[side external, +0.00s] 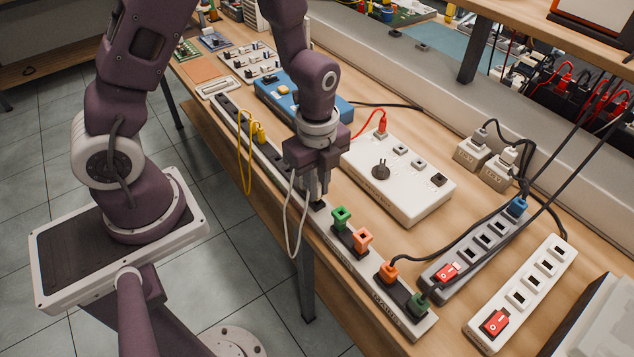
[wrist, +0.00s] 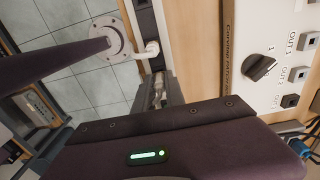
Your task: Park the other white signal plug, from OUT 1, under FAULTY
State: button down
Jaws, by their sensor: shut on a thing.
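My gripper (side external: 318,198) is shut, low over the long socket strip (side external: 268,158), close to a dark socket. In the wrist view its fingers (wrist: 158,95) are closed together; the thing between them is mostly hidden. A white cable (side external: 291,235) hangs in a loop over the strip's front edge, both ends rising to the gripper area. A white plug (wrist: 151,49) sits at the strip beside the fingers in the wrist view. The white box (side external: 405,195) stands behind; its OUT 1 socket (wrist: 308,41) looks empty. I cannot read a FAULTY label.
Green (side external: 341,218) and salmon (side external: 362,239) plugs stand on the strip to the right; a yellow plug (side external: 260,134) with its cable is to the left. A red plug (side external: 382,122) stands in the white box. A blue box (side external: 277,95) and power strips (side external: 520,292) are nearby.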

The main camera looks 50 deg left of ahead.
jog(key=shift+f, duration=0.65)
dwell(0.6)
jog(key=c, duration=1.3)
grip_release()
notch_tip(320, 180, up, 12)
jog(key=shift+r, duration=0.1)
jog(key=s+r+n+t, duration=0.2)
jog(key=s+r+n, duration=0.2)
jog(key=n, duration=0.2)
jog(key=s+a+r+n+t, duration=0.1)
jog(key=s+r+n, duration=0.4)
jog(key=n, duration=0.1)
jog(key=s+a+r+n+t, duration=0.1)
jog(key=s+r+n+t, duration=0.1)
jog(key=s+r+n, duration=0.2)
jog(key=shift+s+r+n+t, duration=0.35)
jog(key=shift+s+n, duration=0.1)
jog(key=shift+n, duration=0.55)
